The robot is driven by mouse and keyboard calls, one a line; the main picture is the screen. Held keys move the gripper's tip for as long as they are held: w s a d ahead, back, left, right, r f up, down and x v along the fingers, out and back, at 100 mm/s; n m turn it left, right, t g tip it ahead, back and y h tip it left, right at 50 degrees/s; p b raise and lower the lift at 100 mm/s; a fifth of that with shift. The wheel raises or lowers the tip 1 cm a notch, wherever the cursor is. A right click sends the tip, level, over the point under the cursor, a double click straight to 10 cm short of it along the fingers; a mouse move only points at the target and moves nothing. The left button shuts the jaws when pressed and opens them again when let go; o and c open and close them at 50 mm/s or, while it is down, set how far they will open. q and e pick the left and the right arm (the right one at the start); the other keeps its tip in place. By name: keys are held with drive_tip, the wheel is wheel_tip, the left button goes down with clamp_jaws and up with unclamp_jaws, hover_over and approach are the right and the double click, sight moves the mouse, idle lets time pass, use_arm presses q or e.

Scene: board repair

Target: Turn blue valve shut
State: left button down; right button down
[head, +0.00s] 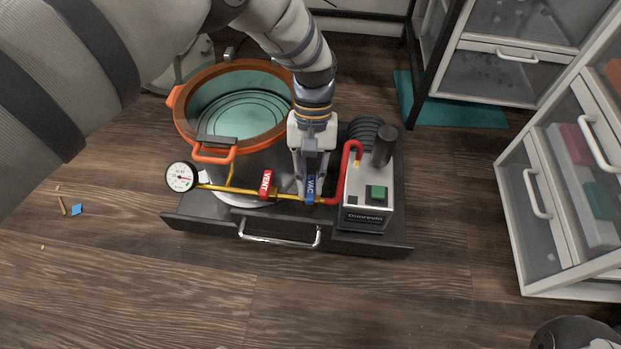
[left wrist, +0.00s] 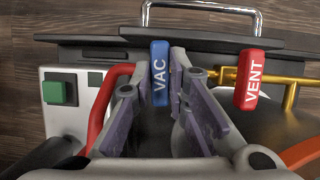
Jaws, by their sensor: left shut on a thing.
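The blue valve handle, marked VAC (head: 311,188), sits on the yellow pipe at the front of the chamber. It points across the pipe. My left gripper (head: 311,180) reaches down from above and is shut on this handle. In the left wrist view the blue handle (left wrist: 160,75) lies between the two fingertips of my left gripper (left wrist: 159,62). The gripper hides part of the handle and the valve body under it. My right gripper is not in view.
The red VENT handle (head: 266,184) is close by on the same pipe, left of the blue one. A red hose (head: 345,172) rises just right toward the pump (head: 369,212). The orange-rimmed chamber (head: 181,111) stands behind, and a gauge (head: 181,177) at left.

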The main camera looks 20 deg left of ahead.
use_arm(q)
drive_tip(key=shift+s+m, duration=0.1)
drive_tip(key=shift+m, duration=0.4)
drive_tip(key=c, duration=1.6)
unclamp_jaws()
drive_tip(key=shift+o, duration=0.2)
drive_tip(key=v, duration=1.2)
drive_tip(key=shift+d, duration=0.2)
